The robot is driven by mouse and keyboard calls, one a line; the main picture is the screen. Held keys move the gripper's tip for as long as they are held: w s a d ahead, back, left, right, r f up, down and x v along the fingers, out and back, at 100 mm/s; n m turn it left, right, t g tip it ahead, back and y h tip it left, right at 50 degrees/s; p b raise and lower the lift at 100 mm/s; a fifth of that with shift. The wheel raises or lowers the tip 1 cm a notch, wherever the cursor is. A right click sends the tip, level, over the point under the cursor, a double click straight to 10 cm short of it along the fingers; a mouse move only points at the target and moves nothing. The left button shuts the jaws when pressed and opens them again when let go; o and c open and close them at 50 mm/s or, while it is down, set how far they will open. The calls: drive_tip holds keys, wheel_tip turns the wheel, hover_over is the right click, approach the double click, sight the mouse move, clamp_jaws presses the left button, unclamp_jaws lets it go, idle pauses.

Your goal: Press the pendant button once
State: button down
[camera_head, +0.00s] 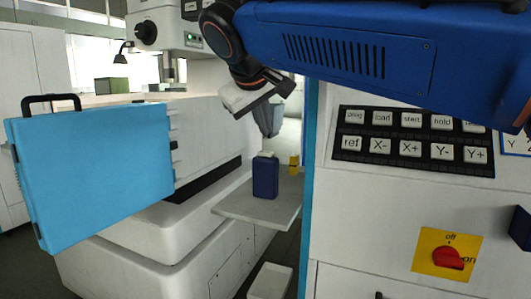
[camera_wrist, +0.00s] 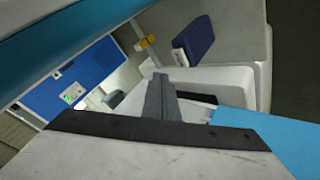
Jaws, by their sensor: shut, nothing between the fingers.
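A black keypad (camera_head: 412,137) with two rows of white keys, such as "load", "start", "hold", "X-" and "Y+", is on the white cabinet front at the right in the head view. I cannot tell whether this is the pendant, and no separate hanging pendant is clear. My gripper (camera_head: 270,130) is left of the cabinet's blue edge, pointing down, with its grey fingers shut and empty. It appears above a dark blue container (camera_head: 265,177) with a white top, apart from the keypad. My shut fingers (camera_wrist: 160,85) also show in the wrist view.
The container stands on a grey shelf (camera_head: 235,207) beside a small yellow item (camera_head: 294,160). A light blue case (camera_head: 95,165) is at the left. A red rotary switch (camera_head: 448,257) on a yellow plate sits below the keypad. The cabinet's blue edge (camera_head: 309,180) is close to my gripper.

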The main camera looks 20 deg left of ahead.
drive_tip(key=shift+f, duration=1.15)
idle(1.3)
drive_tip(key=shift+f, duration=0.4)
drive_tip(key=shift+f, duration=0.4)
idle(0.7)
drive_tip(key=shift+r, duration=0.85)
drive_tip(key=shift+r, duration=2.5)
